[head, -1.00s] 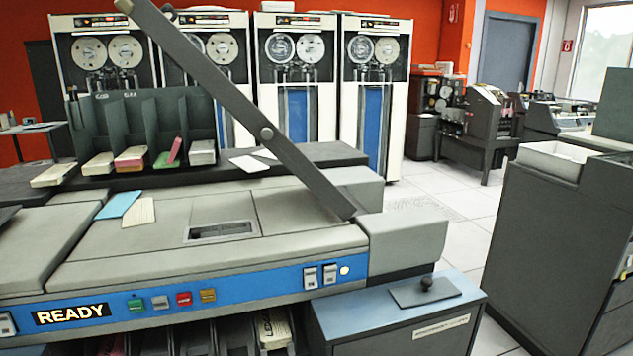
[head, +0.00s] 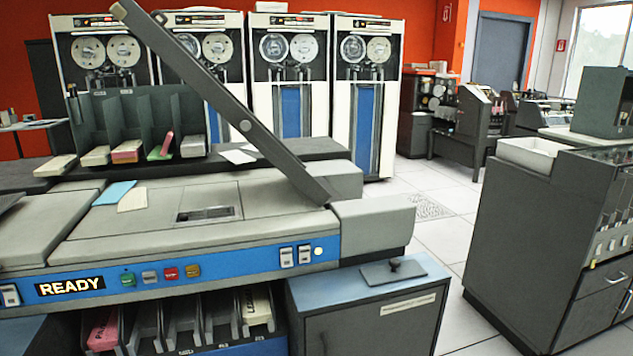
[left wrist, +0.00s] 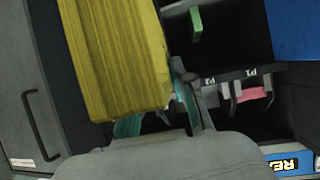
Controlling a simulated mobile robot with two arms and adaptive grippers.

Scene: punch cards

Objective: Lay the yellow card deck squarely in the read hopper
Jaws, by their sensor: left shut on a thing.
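The yellow card deck (left wrist: 115,55) fills the upper left middle of the left wrist view as a thick block with its card edges showing. My left gripper (left wrist: 157,106), with teal pads, is shut on the deck. Neither the deck nor my left gripper shows in the head view. My right gripper is in no view. The grey card machine (head: 90,237) has a blue front panel and a lit READY sign. A dark recessed opening (head: 208,213) is in its top. I cannot tell which part is the read hopper.
A long dark grey bar (head: 245,125) slants over the machine's top. Blue cards (head: 114,192) and cream cards (head: 132,200) lie on it. Card slots (head: 180,315) sit below. A low cabinet (head: 370,315) with a knobbed plate stands right; clear floor lies beyond.

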